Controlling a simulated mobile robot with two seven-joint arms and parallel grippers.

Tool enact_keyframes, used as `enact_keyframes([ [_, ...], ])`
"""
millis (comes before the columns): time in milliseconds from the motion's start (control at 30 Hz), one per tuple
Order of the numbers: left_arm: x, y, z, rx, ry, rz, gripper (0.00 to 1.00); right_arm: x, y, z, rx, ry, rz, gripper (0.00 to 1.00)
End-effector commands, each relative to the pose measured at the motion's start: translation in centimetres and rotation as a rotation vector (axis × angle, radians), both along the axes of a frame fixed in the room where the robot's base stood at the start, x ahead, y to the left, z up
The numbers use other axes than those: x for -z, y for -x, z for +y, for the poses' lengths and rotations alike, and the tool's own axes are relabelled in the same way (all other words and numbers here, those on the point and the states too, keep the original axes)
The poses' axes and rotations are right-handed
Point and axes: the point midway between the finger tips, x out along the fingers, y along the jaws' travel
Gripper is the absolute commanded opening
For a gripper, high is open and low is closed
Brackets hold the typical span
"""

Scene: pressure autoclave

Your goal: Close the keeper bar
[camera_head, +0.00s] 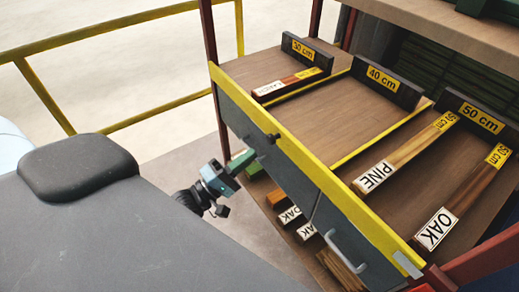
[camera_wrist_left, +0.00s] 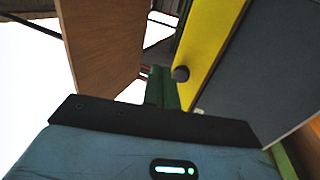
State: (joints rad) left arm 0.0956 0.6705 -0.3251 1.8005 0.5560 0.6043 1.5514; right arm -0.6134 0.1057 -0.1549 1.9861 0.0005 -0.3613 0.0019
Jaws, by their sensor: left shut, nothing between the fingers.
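The yellow bar (camera_head: 310,165), which I take for the keeper bar, runs along the front edge of the shelf top. A black knob (camera_head: 273,138) sits on its front face. In the left wrist view the bar (camera_wrist_left: 212,38) slants at upper right with the knob (camera_wrist_left: 181,73) on its edge. My left gripper (camera_head: 242,159) is below and left of the knob, in front of the grey drawer front. Its green fingers (camera_wrist_left: 161,88) are shut and empty, pointing toward the knob area. Whether they touch anything I cannot tell. My right gripper is not in view.
Grey fronts (camera_head: 345,238) with a handle lie below the bar. Boards labelled PINE (camera_head: 405,155) and OAK (camera_head: 460,205) lie on the shelf with length-marked blocks (camera_head: 480,117) behind. A yellow railing (camera_head: 110,30) stands at left. Wooden pieces (camera_head: 290,215) are stacked below.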

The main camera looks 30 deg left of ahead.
Motion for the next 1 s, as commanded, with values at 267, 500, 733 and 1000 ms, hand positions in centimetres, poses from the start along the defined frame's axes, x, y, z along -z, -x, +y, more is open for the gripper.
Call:
enact_keyframes([
  [267, 0.1, 3.5, 1.5, 0.000, -0.002, 0.002, 0.00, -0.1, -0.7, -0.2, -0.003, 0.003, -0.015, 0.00],
  [500, 0.0, 4.3, 1.9, -0.001, -0.001, 0.000, 0.00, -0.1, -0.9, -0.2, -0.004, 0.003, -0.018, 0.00],
  [733, 0.0, 4.3, 1.9, 0.000, -0.001, 0.000, 0.00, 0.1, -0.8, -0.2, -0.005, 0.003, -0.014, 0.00],
  [1000, 1.2, 5.0, 1.0, -0.029, -0.076, 0.025, 0.00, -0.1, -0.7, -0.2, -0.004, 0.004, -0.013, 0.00],
])
